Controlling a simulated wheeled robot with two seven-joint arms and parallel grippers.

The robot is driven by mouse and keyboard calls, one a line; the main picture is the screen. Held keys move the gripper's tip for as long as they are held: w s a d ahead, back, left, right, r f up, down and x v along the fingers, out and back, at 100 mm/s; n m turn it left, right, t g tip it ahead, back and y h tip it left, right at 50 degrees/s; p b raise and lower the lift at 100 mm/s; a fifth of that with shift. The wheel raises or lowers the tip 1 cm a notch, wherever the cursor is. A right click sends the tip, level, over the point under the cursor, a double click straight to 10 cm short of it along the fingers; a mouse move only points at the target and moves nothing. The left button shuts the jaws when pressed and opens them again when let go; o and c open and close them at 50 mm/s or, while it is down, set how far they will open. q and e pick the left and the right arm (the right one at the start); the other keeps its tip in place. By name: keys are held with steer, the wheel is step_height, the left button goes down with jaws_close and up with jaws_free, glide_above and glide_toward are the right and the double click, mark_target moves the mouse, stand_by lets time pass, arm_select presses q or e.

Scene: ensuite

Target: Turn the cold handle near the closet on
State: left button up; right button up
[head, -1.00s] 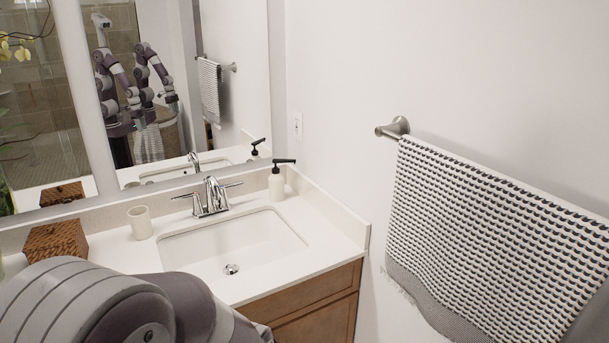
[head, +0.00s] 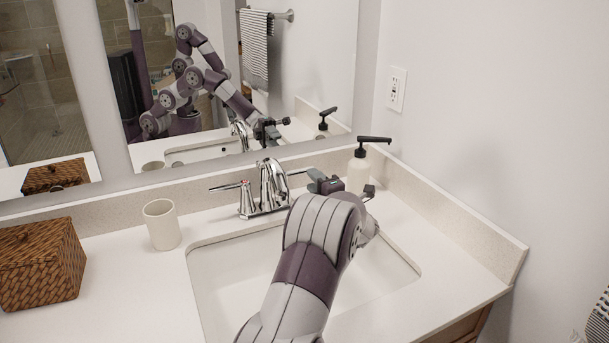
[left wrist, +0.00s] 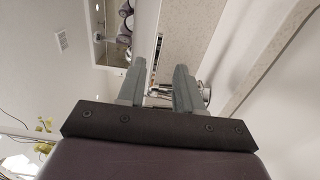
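The chrome faucet (head: 268,188) stands behind the sink and has two lever handles. The left handle (head: 228,186) has a small red mark and points left. The right handle (head: 298,171) points right, its outer end close to my left gripper (head: 325,183). My left gripper is beside the soap dispenser and partly hidden by my forearm. In the left wrist view its two grey fingers (left wrist: 161,70) are apart, with chrome faucet parts (left wrist: 160,94) visible between and beyond them. I cannot tell whether a finger touches the handle. My right gripper is not directly in view.
A soap dispenser (head: 358,171) stands right of the faucet, close to the gripper. A cup (head: 161,225) and a wicker box (head: 40,265) stand on the counter at left. The sink (head: 225,285) lies under my arm. A mirror (head: 330,60) is behind.

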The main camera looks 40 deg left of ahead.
mark_target(304, 169)
arm_select(q)
steer(key=x, duration=0.5)
steer(key=shift+w+a+r, duration=0.15)
steer(key=shift+a+r, duration=0.1)
steer(key=shift+a, duration=0.15)
steer(key=shift+w+a+f, duration=0.1)
steer(key=shift+w+a, duration=0.15)
steer(key=shift+a, duration=0.1)
steer(key=shift+s, duration=0.1)
jaws_close()
